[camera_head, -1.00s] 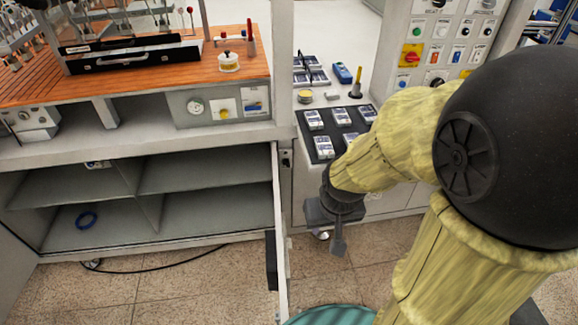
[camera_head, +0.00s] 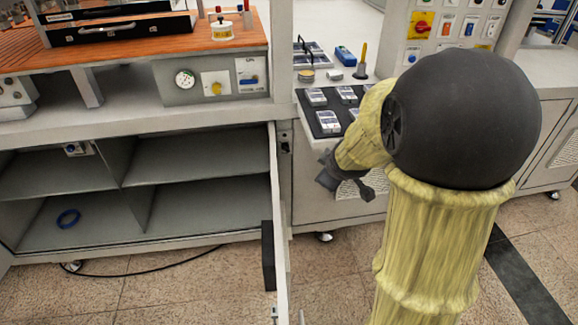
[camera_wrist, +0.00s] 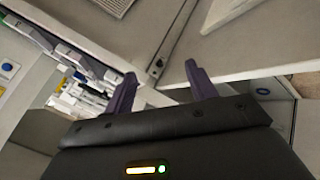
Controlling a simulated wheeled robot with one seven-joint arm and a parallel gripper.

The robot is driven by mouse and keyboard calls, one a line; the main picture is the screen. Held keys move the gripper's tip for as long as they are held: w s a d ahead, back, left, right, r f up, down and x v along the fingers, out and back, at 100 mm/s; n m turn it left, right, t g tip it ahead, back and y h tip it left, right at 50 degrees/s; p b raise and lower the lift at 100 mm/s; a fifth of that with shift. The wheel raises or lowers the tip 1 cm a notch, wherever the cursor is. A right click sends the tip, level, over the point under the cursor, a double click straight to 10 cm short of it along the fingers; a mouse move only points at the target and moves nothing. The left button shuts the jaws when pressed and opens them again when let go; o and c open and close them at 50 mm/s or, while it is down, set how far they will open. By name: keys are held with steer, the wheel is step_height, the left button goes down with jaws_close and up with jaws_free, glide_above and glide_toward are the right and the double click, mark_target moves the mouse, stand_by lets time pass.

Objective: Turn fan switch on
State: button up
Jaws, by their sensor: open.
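The control panel (camera_head: 398,35) stands at the back right in the head view, with a red-and-yellow rotary switch (camera_head: 422,27), an orange rocker switch (camera_head: 447,25), a blue rocker switch (camera_head: 469,28) and several buttons. Its labels are too small to read, so I cannot tell which one is the fan switch. My gripper (camera_head: 346,184) is below and left of the panel, in front of the lower cabinet, partly hidden by my arm. In the wrist view my gripper (camera_wrist: 161,86) has its two dark fingers apart, with nothing between them. No fan switch can be identified in the wrist view.
A black mat (camera_head: 312,124) with several small boxed parts lies on the counter above my gripper. An open cabinet door (camera_head: 280,230) stands upright to its left. Floor is clear at lower centre.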

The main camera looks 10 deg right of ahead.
mark_target(287, 149)
steer(key=w+f+n+t+y+b, duration=0.5)
steer(key=w+f+n+b, duration=1)
steer(key=n+b, duration=0.5)
steer(key=w+b, duration=0.2)
steer(key=b, duration=0.1)
steer(key=shift+w+a+n+t, duration=0.15)
steer(key=shift+w+n+t, duration=0.1)
steer(key=shift+n+t, duration=0.15)
steer(key=shift+r, duration=0.1)
steer(key=shift+w, duration=0.1)
steer(key=b+x, duration=0.1)
steer(key=x, duration=1.6)
steer(key=shift+w+a+b, duration=0.1)
steer(key=shift+a+b, duration=0.05)
steer(key=shift+b, duration=0.2)
